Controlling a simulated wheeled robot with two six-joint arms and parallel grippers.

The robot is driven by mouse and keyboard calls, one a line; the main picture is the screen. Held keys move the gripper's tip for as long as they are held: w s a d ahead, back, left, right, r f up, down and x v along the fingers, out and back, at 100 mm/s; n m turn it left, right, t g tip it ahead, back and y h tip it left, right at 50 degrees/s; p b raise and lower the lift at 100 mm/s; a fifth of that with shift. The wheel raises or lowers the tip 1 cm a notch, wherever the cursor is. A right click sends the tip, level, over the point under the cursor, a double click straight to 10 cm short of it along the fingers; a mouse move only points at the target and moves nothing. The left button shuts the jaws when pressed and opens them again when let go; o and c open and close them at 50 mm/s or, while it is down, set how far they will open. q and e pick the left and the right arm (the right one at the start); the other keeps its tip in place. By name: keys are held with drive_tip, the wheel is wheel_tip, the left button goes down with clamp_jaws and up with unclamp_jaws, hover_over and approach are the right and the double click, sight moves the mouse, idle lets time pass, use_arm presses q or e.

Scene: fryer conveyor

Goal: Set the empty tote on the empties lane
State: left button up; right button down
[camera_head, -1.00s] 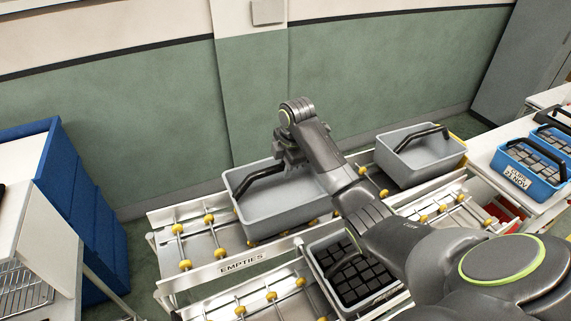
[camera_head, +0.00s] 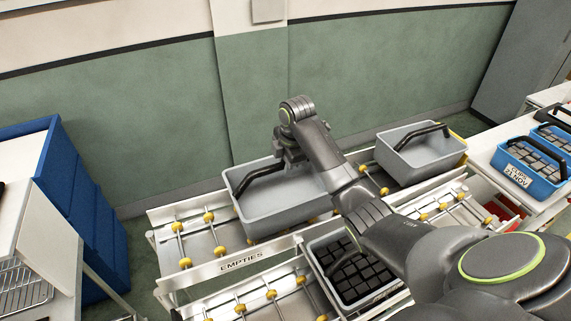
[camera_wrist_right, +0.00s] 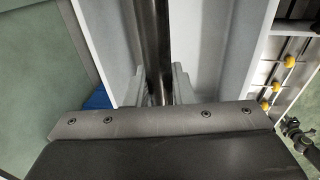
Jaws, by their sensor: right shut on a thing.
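The empty grey tote (camera_head: 285,211) sits over the rollers of the upper lane, whose front rail carries the label EMPTIES (camera_head: 241,262). Its black handle (camera_head: 258,177) is raised. My right gripper (camera_head: 288,163) is shut on that handle from above. In the right wrist view the dark handle bar (camera_wrist_right: 152,45) runs between the two fingers (camera_wrist_right: 160,88), with the pale tote walls (camera_wrist_right: 205,40) on both sides. I cannot tell whether the tote's base bears fully on the rollers. My left gripper is out of view.
A second empty grey tote (camera_head: 424,159) stands further right on the same lane. A grey tote of dark blocks (camera_head: 357,277) is on the lower lane. Blue totes (camera_head: 527,165) stand on the right-hand table. Bare rollers (camera_head: 180,243) lie left of the held tote.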

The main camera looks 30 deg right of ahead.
drive_tip(key=shift+r+p, duration=0.1)
drive_tip(key=shift+p, duration=0.2)
drive_tip(key=shift+x, duration=0.85)
idle(0.4)
drive_tip(key=shift+s, duration=0.2)
